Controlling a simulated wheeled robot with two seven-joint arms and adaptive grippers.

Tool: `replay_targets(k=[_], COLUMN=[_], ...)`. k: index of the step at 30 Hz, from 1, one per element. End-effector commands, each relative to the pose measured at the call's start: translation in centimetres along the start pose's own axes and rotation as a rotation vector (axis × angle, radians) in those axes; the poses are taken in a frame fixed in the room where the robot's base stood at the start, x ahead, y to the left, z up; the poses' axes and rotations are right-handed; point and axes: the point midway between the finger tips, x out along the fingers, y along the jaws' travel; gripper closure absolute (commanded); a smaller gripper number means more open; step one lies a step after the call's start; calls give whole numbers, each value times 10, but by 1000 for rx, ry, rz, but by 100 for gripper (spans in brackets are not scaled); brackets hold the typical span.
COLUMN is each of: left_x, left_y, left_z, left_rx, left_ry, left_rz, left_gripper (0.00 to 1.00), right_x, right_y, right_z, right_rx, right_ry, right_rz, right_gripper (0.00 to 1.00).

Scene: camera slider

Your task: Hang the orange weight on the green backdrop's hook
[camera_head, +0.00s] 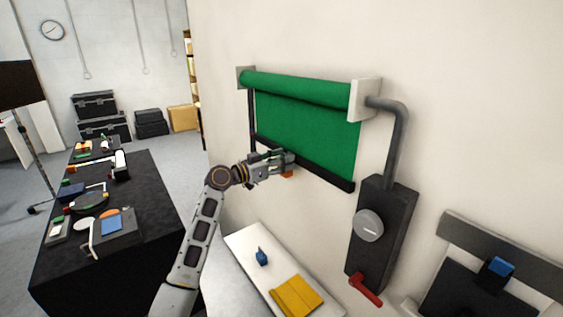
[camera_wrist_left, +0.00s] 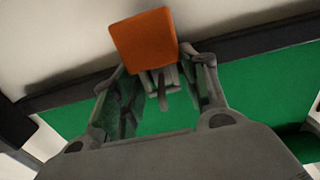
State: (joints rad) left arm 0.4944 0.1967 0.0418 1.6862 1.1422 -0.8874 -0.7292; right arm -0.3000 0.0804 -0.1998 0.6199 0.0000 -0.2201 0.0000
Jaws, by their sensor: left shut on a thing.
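The green backdrop (camera_head: 310,125) hangs from a roller on the wall, partly unrolled, with a dark bar (camera_head: 325,174) along its bottom edge. My left gripper (camera_head: 290,160) is at this bar, in front of the backdrop's lower part. It is shut on the orange weight (camera_head: 287,174), which shows just below the fingertips. In the left wrist view the orange weight (camera_wrist_left: 143,40) is a block beyond the fingers (camera_wrist_left: 160,85), with a small grey piece between them. I cannot make out the hook, nor whether the weight touches it. My right gripper is not in view.
A grey box with a round knob (camera_head: 369,225) and a red lever (camera_head: 365,290) is on the wall at right. A white shelf (camera_head: 250,240) below holds a blue object (camera_head: 262,257) and a yellow cloth (camera_head: 297,296). A cluttered black table (camera_head: 150,220) stands at left.

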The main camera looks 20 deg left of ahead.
Motion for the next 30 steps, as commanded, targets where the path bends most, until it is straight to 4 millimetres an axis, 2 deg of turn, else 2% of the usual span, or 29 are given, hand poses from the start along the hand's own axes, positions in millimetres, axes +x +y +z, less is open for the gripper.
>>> replay_targets(k=[13,14,19,30], left_x=[0,0,0,0], left_y=[0,0,0,0], left_z=[-2,-2,-1,0], left_rx=[1,1,0,-1], left_ry=[3,3,2,-1], left_rz=[0,0,0,0], left_gripper=[89,53,32,31], right_x=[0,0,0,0], right_y=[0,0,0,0], right_z=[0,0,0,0], right_rx=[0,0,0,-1], right_ry=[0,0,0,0], right_rz=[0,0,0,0], right_gripper=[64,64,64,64])
